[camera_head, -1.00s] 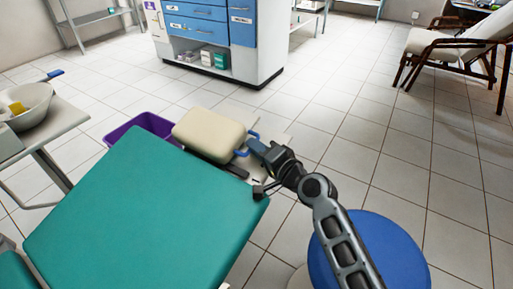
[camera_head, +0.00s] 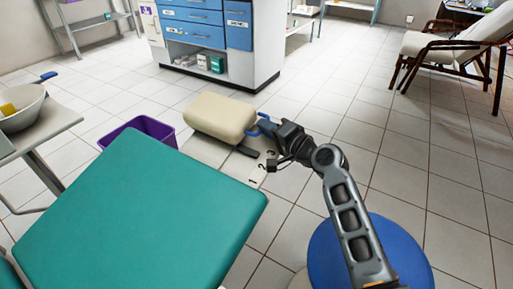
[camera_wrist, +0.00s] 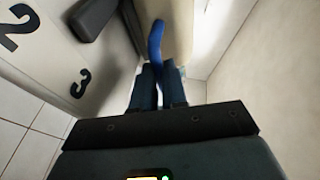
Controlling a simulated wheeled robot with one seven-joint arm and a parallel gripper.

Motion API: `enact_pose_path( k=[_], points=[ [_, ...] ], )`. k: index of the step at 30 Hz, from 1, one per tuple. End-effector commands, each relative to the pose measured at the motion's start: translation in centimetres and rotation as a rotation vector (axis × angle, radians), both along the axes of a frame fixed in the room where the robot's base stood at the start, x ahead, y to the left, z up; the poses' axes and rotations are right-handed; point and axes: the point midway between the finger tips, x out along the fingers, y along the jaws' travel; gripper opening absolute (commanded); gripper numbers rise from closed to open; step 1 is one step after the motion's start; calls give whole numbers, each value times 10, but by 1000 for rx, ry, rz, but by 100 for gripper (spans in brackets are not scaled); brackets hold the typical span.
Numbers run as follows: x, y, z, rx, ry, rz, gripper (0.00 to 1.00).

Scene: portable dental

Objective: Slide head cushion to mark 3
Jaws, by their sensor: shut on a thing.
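The cream head cushion (camera_head: 220,117) lies beyond the far end of the green chair back (camera_head: 135,205), with a gap between them. A blue handle (camera_head: 266,124) sticks out from its right side. My gripper (camera_head: 272,130) is shut on this blue handle, which also shows between the fingers in the wrist view (camera_wrist: 156,45). A pale marked plate (camera_head: 245,165) runs beside the cushion, with black numbers 1, 2 and 3. The number 3 (camera_wrist: 80,83) and the number 2 (camera_wrist: 20,32) show in the wrist view. A dark pointer-like block (camera_head: 247,151) sits by the plate, close to number 3.
A purple bin (camera_head: 140,130) stands left of the cushion. A blue round stool (camera_head: 365,260) is under my arm. A side table with a bowl (camera_head: 22,108) is at the left. A blue-drawered cabinet (camera_head: 215,40) stands beyond, with open tiled floor to the right.

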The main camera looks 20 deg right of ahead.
Motion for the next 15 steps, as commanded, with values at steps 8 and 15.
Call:
enact_pose_path(
  k=[8, 15],
  points=[
    [17, -26, 8, 0, -1, -3, 0],
    [18, -28, 10, -1, -3, -6, 0]
  ],
)
